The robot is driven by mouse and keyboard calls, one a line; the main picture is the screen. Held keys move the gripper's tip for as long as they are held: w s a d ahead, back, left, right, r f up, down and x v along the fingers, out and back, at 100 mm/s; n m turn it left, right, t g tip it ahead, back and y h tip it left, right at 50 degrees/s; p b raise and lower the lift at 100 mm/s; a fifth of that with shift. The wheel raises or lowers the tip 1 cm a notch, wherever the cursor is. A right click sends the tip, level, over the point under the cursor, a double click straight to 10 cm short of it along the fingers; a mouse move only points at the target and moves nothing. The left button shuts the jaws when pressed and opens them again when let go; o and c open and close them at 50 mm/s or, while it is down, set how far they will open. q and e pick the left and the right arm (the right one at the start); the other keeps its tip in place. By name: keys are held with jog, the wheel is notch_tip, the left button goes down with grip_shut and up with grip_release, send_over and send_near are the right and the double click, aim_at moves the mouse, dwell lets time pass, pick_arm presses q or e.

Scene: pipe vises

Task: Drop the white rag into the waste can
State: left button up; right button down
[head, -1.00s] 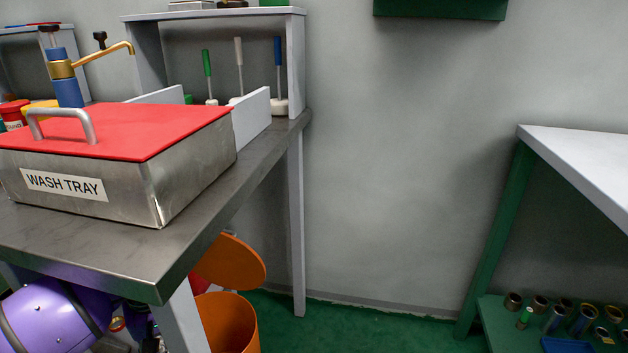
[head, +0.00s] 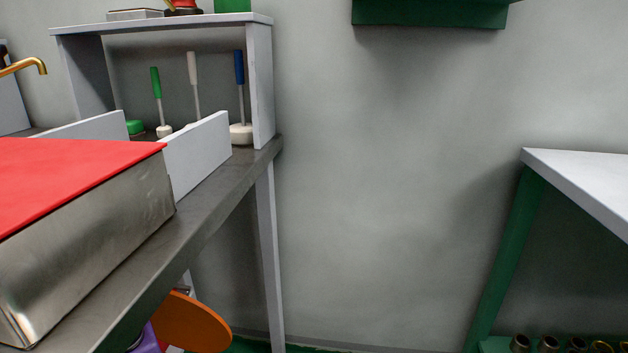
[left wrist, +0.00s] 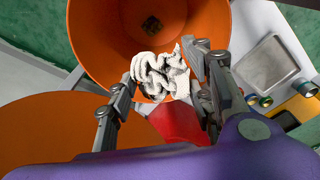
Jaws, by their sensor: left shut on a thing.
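The white rag (left wrist: 160,74) is crumpled, with dark patches, in the left wrist view. My left gripper (left wrist: 165,84) is shut on it, with a finger on either side. Behind the rag is the open mouth of the orange waste can (left wrist: 190,22), whose inside is visible down to a dark patch at the bottom. The rag overlaps the can's near rim in this view; its height above the rim is hard to tell. The can's orange lid (left wrist: 60,135) stands open; it also shows in the head view (head: 190,322). My right gripper is out of view.
A steel table (head: 205,215) with a red-lidded wash tray (head: 95,240) stands above the lid. A red object (left wrist: 180,122) lies near the can. A metal tray (left wrist: 266,65) and small parts are to the right in the wrist view. A white-topped green bench (head: 590,180) stands at right.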

pick_arm(q)
notch_tip(320, 180, down, 3)
jog(key=shift+r+b, duration=0.2)
jog(key=shift+b, duration=0.3)
jog(key=shift+f, duration=0.25)
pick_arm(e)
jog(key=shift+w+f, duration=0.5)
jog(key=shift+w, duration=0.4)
pick_arm(q)
jog(key=o, duration=0.8)
jog(key=shift+r, duration=0.15)
jog(key=r, duration=0.7)
jog(key=shift+s+d+r, duration=0.1)
jog(key=shift+s+d, duration=0.2)
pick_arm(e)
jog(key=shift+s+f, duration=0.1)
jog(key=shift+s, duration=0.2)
